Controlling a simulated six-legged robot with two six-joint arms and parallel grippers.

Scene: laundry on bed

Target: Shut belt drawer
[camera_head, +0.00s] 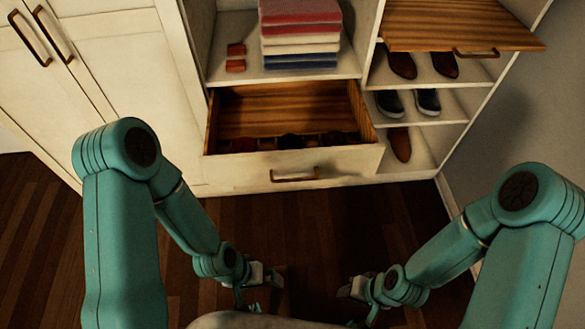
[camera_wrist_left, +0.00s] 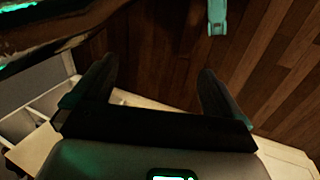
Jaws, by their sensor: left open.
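The belt drawer (camera_head: 325,164) is pulled open in the head view. It has a cream front, a wooden inside and a bronze bar handle (camera_head: 294,175). Several dark rolled belts (camera_head: 290,141) lie along its front inside. My left gripper (camera_head: 258,296) is low in front of the drawer, apart from it. In the left wrist view my left gripper (camera_wrist_left: 157,66) is open, with nothing between its fingers. My right gripper (camera_head: 358,302) is also low in front, to the right and apart from the drawer. Its fingers are too small and dark to judge.
A wooden pull-out board (camera_head: 460,25) with a handle juts out at upper right. Shoes (camera_head: 408,102) stand on shelves below it. Folded clothes (camera_head: 300,35) are stacked above the drawer. Closed cabinet doors (camera_head: 120,80) are at left. The dark wood floor (camera_head: 340,225) before the drawer is clear.

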